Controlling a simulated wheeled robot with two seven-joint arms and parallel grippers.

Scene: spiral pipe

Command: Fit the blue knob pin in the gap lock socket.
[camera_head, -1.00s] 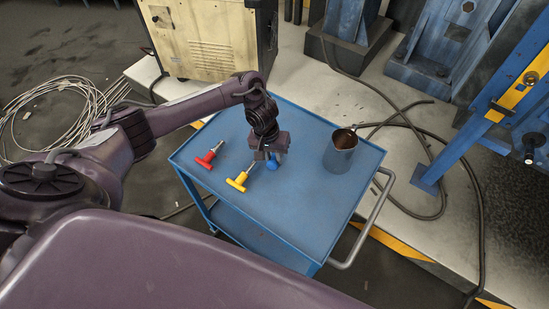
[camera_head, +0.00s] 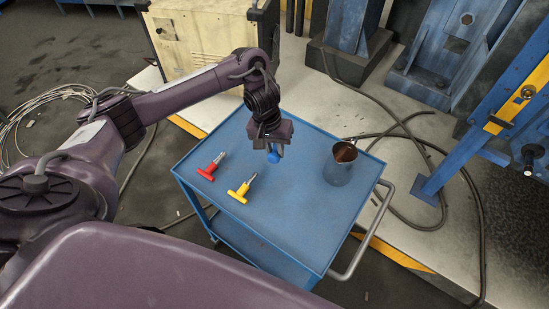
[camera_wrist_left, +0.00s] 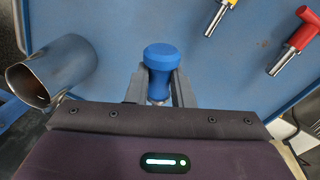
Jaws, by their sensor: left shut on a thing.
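My left gripper (camera_head: 272,150) is shut on the blue knob pin (camera_head: 274,157) and holds it above the blue cart top. In the left wrist view the blue knob (camera_wrist_left: 160,57) sits between the two grey fingers of my left gripper (camera_wrist_left: 160,88). The pin's shank is mostly hidden behind the knob and fingers. A yellow plate (camera_head: 512,100) with holes and dark fittings is on a blue post at the right. I cannot tell which of these is the gap lock socket. My right gripper is not in view.
A red T-handled pin (camera_head: 207,174) and a yellow T-handled pin (camera_head: 238,196) lie on the blue cart (camera_head: 290,225). A metal mug (camera_head: 338,168) stands at its right side. A grey handle (camera_head: 365,245) juts from the cart. Cables lie on the floor beyond.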

